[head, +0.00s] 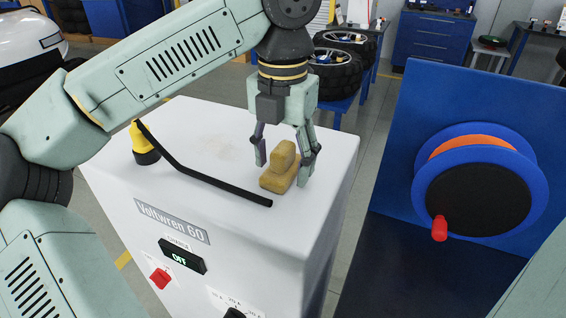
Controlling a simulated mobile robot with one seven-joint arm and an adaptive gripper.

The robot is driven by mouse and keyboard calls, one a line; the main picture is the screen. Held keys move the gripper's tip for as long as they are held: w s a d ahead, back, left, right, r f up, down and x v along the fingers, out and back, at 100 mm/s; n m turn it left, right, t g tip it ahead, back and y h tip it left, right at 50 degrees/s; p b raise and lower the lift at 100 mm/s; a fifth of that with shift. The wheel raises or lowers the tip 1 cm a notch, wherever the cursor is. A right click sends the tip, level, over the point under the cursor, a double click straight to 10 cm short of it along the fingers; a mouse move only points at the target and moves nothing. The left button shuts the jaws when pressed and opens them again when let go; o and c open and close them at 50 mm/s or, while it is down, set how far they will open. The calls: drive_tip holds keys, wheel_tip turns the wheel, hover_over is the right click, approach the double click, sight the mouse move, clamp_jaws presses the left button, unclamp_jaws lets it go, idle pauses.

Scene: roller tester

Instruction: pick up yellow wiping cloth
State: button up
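The yellow wiping cloth (280,176) lies as a bunched, lumpy mustard-coloured shape on the white top of the cabinet marked Voltwren 60 (212,185), near its right edge. My gripper (284,168) points down over the cloth. Its two fingers are spread, one at the cloth's left and one at its right. The right finger is very near the cloth's side. I cannot tell whether it touches. The cloth appears to rest on the cabinet top.
A black bar (205,172) lies across the cabinet top by a yellow-and-black knob (145,146). A blue reel (480,185) with a red handle stands at the right.

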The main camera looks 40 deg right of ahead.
sight(281, 146)
drive_tip(key=c, duration=1.1)
wheel_tip(281, 146, up, 10)
drive_tip(key=shift+r, duration=0.1)
drive_tip(key=o, duration=0.6)
drive_tip(key=c, duration=0.4)
drive_tip(key=shift+w, duration=0.1)
drive_tip(key=shift+c, duration=0.2)
